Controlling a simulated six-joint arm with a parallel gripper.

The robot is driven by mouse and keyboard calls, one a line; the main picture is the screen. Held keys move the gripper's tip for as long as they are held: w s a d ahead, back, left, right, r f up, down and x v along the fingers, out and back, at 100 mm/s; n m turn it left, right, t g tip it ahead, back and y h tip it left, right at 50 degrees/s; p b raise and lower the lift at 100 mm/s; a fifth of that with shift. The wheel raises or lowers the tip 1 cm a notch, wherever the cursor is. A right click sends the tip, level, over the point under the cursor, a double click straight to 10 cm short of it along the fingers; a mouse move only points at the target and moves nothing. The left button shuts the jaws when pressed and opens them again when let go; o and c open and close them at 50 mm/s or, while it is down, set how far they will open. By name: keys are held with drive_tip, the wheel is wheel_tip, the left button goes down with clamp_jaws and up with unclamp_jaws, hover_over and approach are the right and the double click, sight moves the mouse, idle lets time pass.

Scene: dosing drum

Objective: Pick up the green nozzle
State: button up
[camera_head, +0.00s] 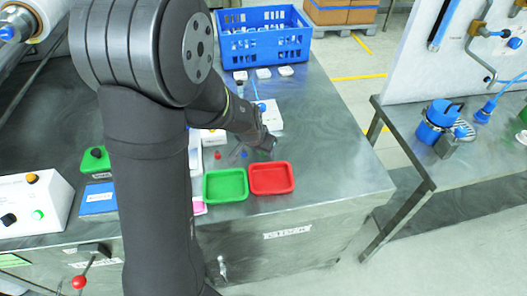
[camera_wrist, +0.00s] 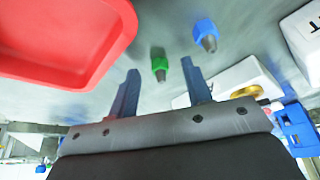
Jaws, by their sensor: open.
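The green nozzle (camera_wrist: 159,62) shows in the wrist view, a small green piece with a dark tip, on the grey metal table. It appears in line with the gap between the fingertips, a little beyond them; I cannot tell the exact distance. My gripper (camera_wrist: 160,78) is open and nothing is held between its fingers. In the head view my gripper (camera_head: 264,143) is low over the table behind the red tray, and I cannot make out the green nozzle there.
A blue nozzle (camera_wrist: 205,33) lies close to the green one. The red tray (camera_wrist: 72,75) is at the left of the wrist view. In the head view the green tray (camera_head: 226,199) is beside the red tray (camera_head: 271,191). A blue crate (camera_head: 262,50) stands at the back.

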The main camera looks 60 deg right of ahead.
drive_tip(key=shift+d+f, duration=0.1)
drive_tip(key=shift+f, duration=0.05)
clamp_jaws()
idle(0.4)
